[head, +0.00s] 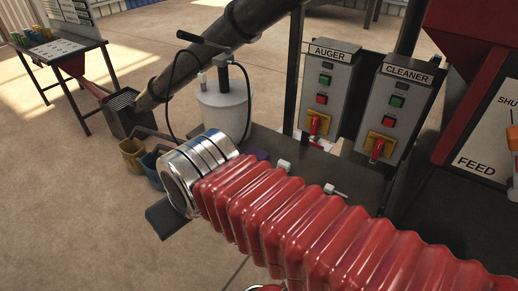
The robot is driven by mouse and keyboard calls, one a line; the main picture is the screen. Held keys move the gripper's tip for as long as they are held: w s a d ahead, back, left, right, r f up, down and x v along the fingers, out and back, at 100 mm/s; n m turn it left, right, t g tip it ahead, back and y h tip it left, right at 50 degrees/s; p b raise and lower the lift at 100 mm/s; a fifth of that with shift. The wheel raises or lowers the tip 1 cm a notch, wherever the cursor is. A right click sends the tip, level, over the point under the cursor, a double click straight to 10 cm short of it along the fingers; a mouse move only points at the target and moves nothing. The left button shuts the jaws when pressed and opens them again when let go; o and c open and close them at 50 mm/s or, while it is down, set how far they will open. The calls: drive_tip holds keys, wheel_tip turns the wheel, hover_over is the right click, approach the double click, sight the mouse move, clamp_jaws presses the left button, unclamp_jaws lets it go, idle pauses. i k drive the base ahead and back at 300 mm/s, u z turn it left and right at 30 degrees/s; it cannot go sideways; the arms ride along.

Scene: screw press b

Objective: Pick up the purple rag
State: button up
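A small patch of purple (258,154), which looks like the purple rag, shows on the dark bench top (300,160) just behind my arm. Most of it is hidden by my arm, so its shape cannot be told. My arm, in a red ribbed sleeve with a silver ringed section at its left end, crosses the front of the head view.
A white lidded container (222,110) with a black hose stands behind the arm. AUGER (326,95) and CLEANER (397,105) switch boxes stand at the back. Yellow (132,154) and blue (152,168) cups are at left. Small white fittings (284,165) lie on the bench. Open floor lies left.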

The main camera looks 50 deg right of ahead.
sight(261, 155)
drive_tip(key=z, duration=0.45)
drive_tip(key=i, duration=1.2)
drive_tip(key=z, duration=0.5)
